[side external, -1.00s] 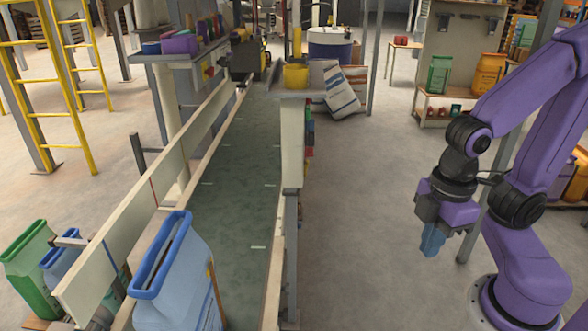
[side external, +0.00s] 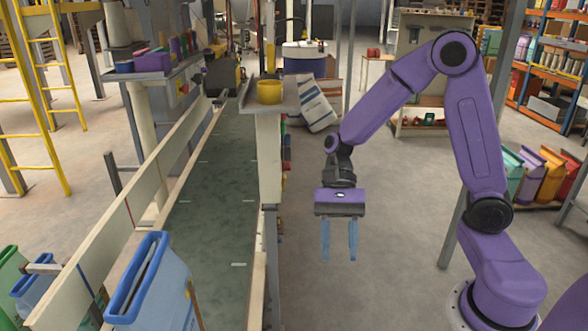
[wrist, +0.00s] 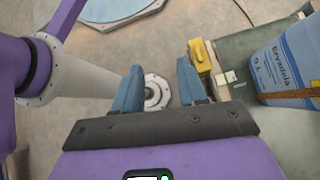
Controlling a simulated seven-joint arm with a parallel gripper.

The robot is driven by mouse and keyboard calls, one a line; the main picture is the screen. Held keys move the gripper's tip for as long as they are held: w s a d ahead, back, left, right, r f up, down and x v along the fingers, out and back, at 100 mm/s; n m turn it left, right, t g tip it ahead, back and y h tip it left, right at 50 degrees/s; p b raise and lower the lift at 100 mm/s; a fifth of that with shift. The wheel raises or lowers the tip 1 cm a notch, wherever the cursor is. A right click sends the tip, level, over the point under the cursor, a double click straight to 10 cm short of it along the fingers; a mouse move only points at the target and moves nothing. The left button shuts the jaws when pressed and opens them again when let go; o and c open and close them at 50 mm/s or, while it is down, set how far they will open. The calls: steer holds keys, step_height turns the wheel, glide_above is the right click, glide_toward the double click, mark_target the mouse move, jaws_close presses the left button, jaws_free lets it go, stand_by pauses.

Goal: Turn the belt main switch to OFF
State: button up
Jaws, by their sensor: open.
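My gripper (side external: 339,248) hangs to the right of the conveyor belt, pointing down, with its two blue fingers apart and nothing between them. The wrist view shows the open fingers (wrist: 158,74) above the floor. A yellow box (wrist: 203,57) with dark parts on its side sits by the belt's edge, right of the fingers and apart from them. I cannot tell whether it carries the belt main switch. The switch's handle and its position cannot be made out in either view.
The green belt (side external: 200,220) runs away between pale rails. A blue sack (side external: 155,290) stands at its near end. A yellow tub (side external: 270,92) sits on a shelf above small coloured items on the post. Open floor lies around my gripper.

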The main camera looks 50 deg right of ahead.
steer(key=w+d+f+m+t+y, duration=0.1)
steer(key=w+d+m+t+y, duration=0.15)
steer(key=w+m, duration=0.35)
steer(key=w+d+f+m+t+y, duration=0.1)
steer(key=w+m+y, duration=0.2)
steer(key=w+m, duration=0.25)
steer(key=m+t+h, duration=0.6)
steer(key=m+t, duration=1.3)
steer(key=m, duration=0.8)
glide_toward(286, 166)
steer(key=d+x, duration=0.1)
steer(key=x, duration=0.6)
steer(key=shift+w+f, duration=0.4)
steer(key=shift+w, duration=0.1)
steer(key=shift+y, duration=0.25)
jaws_close()
